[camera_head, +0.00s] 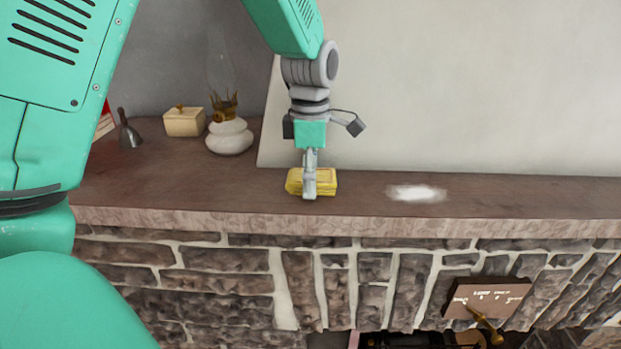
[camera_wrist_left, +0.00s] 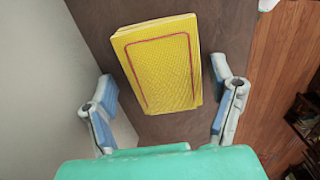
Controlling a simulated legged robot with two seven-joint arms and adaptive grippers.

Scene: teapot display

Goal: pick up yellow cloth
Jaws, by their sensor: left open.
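The yellow cloth (camera_head: 328,181) lies folded on the wooden mantel shelf, below my left gripper (camera_head: 310,190). In the left wrist view the cloth (camera_wrist_left: 160,62) is a flat yellow block with a red outlined border. My left gripper (camera_wrist_left: 163,108) is open, with one finger on each side of the cloth's near end and gaps between them. In the head view the gripper points down and hides part of the cloth. My right gripper is not in view.
A white powdery patch (camera_head: 416,193) lies on the shelf (camera_head: 530,192) to the right. A white vase (camera_head: 229,137), a cream box (camera_head: 184,122) and a metal bell (camera_head: 129,132) stand at the left. A pale wall (camera_head: 450,90) rises behind; the stone front drops below.

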